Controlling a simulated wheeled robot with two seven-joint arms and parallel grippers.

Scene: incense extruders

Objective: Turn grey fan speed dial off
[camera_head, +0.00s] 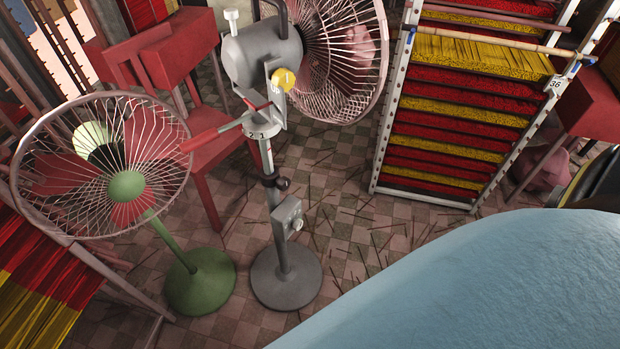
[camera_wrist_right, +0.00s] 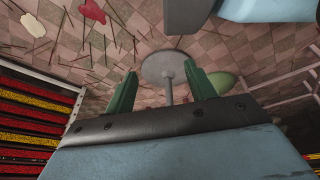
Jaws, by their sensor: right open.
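The grey fan (camera_head: 262,55) stands upright in the head view, its cage (camera_head: 330,50) turned to the right. A small grey box (camera_head: 287,214) with a round pale knob (camera_head: 296,225) sits low on its pole. Higher up, a collar (camera_head: 262,131) bears the numbers 2 and 1, beside a red lever (camera_head: 205,138). I cannot tell which of these is the speed dial. My right gripper (camera_wrist_right: 160,84) is open and empty in the right wrist view. A grey round base (camera_wrist_right: 168,65) and pole show beyond its green fingers, apart from them. My left gripper is out of view.
A green fan (camera_head: 127,186) stands close on the left of the grey one. A rack of red and yellow incense (camera_head: 455,110) stands at the right. Thin sticks litter the tiled floor (camera_head: 350,225). My blue arm covers the lower right.

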